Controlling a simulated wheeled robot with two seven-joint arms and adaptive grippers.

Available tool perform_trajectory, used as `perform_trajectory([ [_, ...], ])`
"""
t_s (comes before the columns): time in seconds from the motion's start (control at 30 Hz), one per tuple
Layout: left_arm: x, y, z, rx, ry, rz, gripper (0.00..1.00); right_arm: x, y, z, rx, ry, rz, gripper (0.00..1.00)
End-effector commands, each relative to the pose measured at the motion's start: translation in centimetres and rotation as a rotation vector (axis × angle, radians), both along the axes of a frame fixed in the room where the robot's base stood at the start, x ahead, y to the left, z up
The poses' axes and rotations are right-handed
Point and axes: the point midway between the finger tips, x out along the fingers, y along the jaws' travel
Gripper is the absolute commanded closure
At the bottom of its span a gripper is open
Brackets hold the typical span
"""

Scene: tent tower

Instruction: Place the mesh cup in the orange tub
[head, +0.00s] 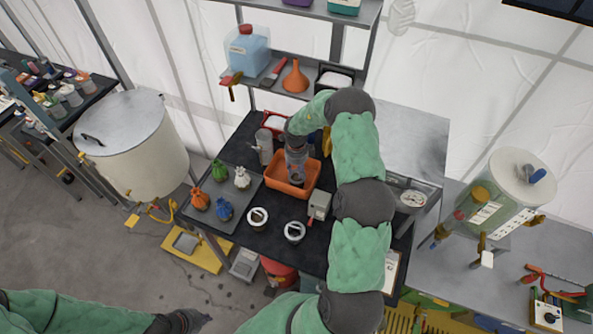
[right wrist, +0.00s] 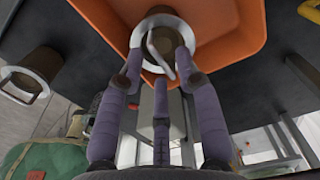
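The orange tub (head: 274,184) stands on the dark table, and its wall also fills the upper part of the right wrist view (right wrist: 240,40). A pale-rimmed round cup (right wrist: 158,22), which I take for the mesh cup, is inside the tub's outline; its mesh is not clear. My right gripper (head: 296,174) points down over the tub. In the right wrist view its purple fingers (right wrist: 160,58) are spread to either side of the cup, tips at its rim; I cannot tell whether they press on it. My left gripper (head: 190,320) is at the lower left, far from the table, its fingers unclear.
Two white-rimmed cups (head: 257,217) (head: 294,231) stand in front of the tub. A grey tray (head: 222,188) with small coloured sacks (head: 200,199) is to the left.

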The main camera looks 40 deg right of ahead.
Motion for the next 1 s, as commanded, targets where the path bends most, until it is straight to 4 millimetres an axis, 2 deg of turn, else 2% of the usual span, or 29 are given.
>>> perform_trajectory([
  [0.3,0.0,0.0,-0.4,0.0,0.0,0.0,1.0,0.1,-0.1,6.2,-0.002,-0.005,0.001,0.65],
  [0.5,0.0,0.0,-0.5,0.0,0.0,0.0,1.0,0.1,0.0,9.5,-0.001,-0.004,0.002,0.65],
  [0.7,0.0,0.0,-0.5,0.0,0.0,0.0,1.0,0.0,0.0,11.0,0.0,-0.001,0.001,0.65],
  [1.0,0.0,0.0,-0.5,0.0,0.0,0.0,1.0,0.0,0.0,11.2,0.0,0.0,0.001,0.65],
])
